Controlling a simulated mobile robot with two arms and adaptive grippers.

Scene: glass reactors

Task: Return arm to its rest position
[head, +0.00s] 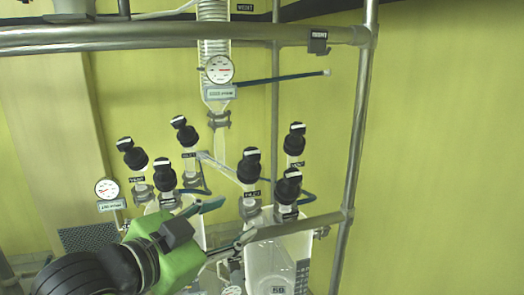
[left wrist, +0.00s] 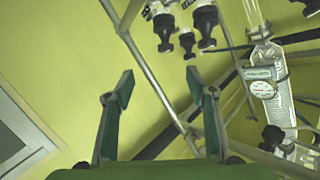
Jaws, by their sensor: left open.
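My left gripper (head: 230,222) comes in from the lower left in the head view, with a green body and dark arm link. Its two fingers are spread, and nothing shows between them. In the left wrist view the open fingers (left wrist: 160,95) point towards the yellow wall and a metal frame tube. In the head view the gripper overlaps the lower part of the glass reactors (head: 278,262); I cannot tell whether it touches them. My right gripper is not in view.
Several black-knobbed valves (head: 250,165) stand above the reactors. A round gauge (head: 219,69) sits on a glass column, and another gauge (head: 107,188) is at left. A metal frame (head: 358,120) surrounds the setup. Open room lies before the yellow wall (head: 450,150) at right.

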